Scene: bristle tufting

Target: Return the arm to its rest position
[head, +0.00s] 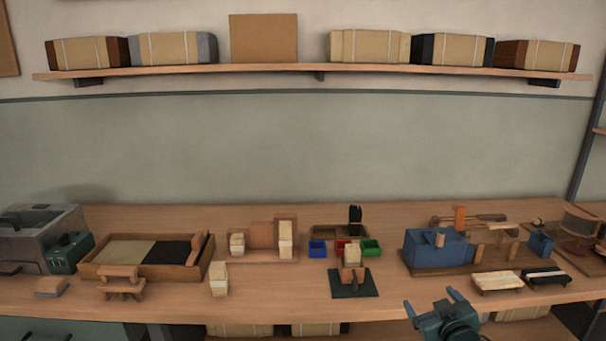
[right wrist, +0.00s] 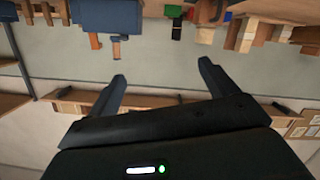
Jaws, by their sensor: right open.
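My right gripper (head: 431,301) shows at the bottom right of the head view, in front of the bench's front edge. Its two fingers are spread apart with nothing between them. In the right wrist view the same gripper (right wrist: 162,82) has its dark fingers wide apart and empty, and the bench things appear upside down behind it. My left gripper is not in the head view.
The wooden bench (head: 390,307) carries a blue machine (head: 425,252), two brushes (head: 495,282), a dark green mat (head: 368,291), small coloured bins (head: 318,248) and a wooden tray (head: 205,262). A wall shelf (head: 200,70) holds wrapped bundles. The right gripper touches nothing visible.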

